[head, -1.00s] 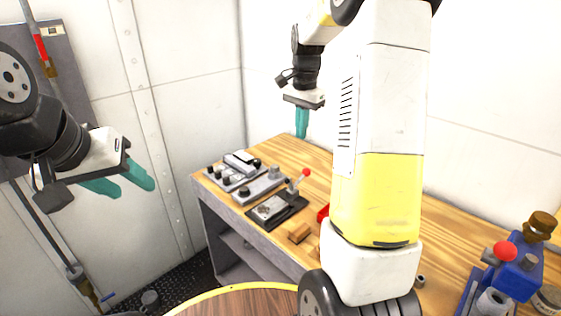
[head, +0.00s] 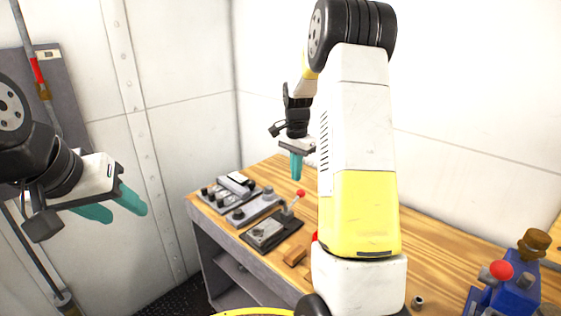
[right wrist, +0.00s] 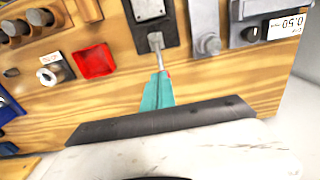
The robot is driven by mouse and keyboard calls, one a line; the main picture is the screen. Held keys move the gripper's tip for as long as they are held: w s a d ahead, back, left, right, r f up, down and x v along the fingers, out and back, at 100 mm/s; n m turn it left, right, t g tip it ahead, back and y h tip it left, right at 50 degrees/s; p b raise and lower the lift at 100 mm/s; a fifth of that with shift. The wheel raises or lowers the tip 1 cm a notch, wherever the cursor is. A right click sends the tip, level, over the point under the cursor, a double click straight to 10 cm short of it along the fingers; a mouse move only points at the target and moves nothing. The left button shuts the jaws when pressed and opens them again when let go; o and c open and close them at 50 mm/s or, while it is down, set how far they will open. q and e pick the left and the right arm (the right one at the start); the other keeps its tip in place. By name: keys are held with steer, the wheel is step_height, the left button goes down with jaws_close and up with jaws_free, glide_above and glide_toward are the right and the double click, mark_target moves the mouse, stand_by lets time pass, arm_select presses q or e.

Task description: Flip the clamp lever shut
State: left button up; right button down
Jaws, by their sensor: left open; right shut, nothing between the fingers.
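The clamp (head: 266,233) is a grey block on a dark base plate on the wooden bench. Its lever (head: 293,202) stands up at a slant and ends in a red knob (head: 300,193). My right gripper (head: 296,176) is shut and empty, pointing down, just above and behind the knob in the head view. In the right wrist view, the lever (right wrist: 156,44) runs toward the teal fingertips (right wrist: 160,76); they largely hide the knob, and I cannot tell whether they touch it. My left gripper (head: 128,205) is open and empty, away from the bench at the left.
Grey fixtures (head: 225,192) with knobs stand left of the clamp on the bench (head: 430,255). A red tray (right wrist: 95,61) shows in the wrist view. A blue device (head: 497,296) stands at the far right. Walls rise behind.

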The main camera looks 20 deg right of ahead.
mark_target(287, 208)
step_height(287, 208, down, 4)
steer(key=shift+r, duration=0.1)
steer(key=shift+s+a+f, duration=0.2)
steer(key=shift+s+a, duration=0.1)
steer(key=shift+a, duration=0.25)
steer(key=shift+s+a+f, duration=0.15)
steer(key=shift+s+a, duration=0.15)
steer(key=shift+a, duration=0.2)
steer(key=shift+s+a+f, duration=0.2)
steer(key=shift+s+a, duration=0.15)
steer(key=shift+a, duration=0.25)
